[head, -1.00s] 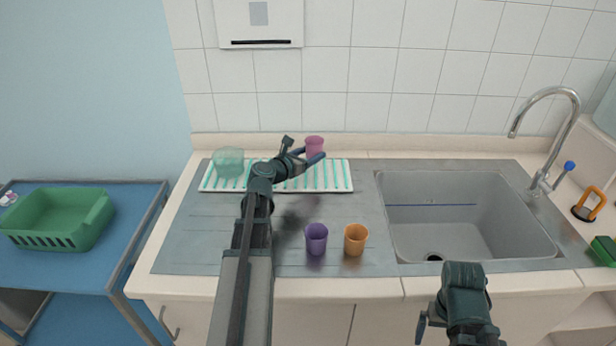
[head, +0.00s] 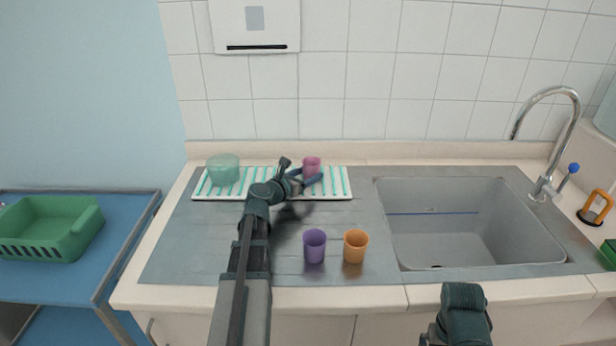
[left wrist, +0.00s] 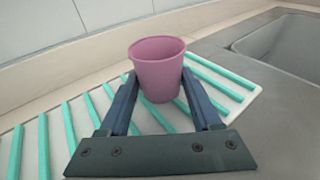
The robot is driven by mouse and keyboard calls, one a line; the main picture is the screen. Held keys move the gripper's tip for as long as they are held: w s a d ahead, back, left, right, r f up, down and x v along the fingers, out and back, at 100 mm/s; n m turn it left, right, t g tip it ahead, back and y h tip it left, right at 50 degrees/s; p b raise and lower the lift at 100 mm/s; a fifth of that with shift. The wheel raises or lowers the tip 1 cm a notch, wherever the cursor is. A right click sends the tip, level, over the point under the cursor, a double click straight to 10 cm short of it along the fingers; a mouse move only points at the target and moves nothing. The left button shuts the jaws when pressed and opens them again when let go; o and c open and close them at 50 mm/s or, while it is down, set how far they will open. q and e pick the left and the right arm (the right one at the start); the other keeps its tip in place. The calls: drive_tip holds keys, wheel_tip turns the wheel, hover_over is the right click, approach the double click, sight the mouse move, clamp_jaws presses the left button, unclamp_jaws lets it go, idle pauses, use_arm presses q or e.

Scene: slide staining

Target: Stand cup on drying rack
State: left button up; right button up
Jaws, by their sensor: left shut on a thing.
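A pink cup (head: 311,166) is upright at the drying rack (head: 228,192), a white tray with green ribs. My left gripper (head: 308,180) is shut around the cup. In the left wrist view the cup (left wrist: 158,66) is between the two fingers (left wrist: 160,98), mouth up, over the ribs of the rack (left wrist: 68,130). Whether its base touches the rack I cannot tell. My right gripper (head: 428,338) is at the bottom edge of the head view, mostly hidden by its arm and cut off.
A pale green glass bowl (head: 223,170) is on the rack's left part. A purple cup (head: 315,246) and an orange cup (head: 355,246) stand on the counter in front. The sink (head: 445,222) is to the right. A green basket (head: 48,228) is on a blue table at left.

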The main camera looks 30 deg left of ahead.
use_arm(q)
drive_tip(key=shift+f, duration=0.25)
drive_tip(key=o, duration=1.4)
drive_tip(key=shift+r, duration=0.1)
drive_tip(key=shift+c, duration=0.2)
drive_tip(key=shift+r, duration=0.15)
drive_tip(key=shift+s+r, duration=0.1)
drive_tip(key=shift+s, duration=0.2)
drive_tip(key=p+v, duration=0.2)
drive_tip(key=v, duration=0.9)
drive_tip(key=shift+s+p, duration=0.2)
drive_tip(key=shift+p, duration=0.1)
drive_tip(key=shift+w, duration=0.1)
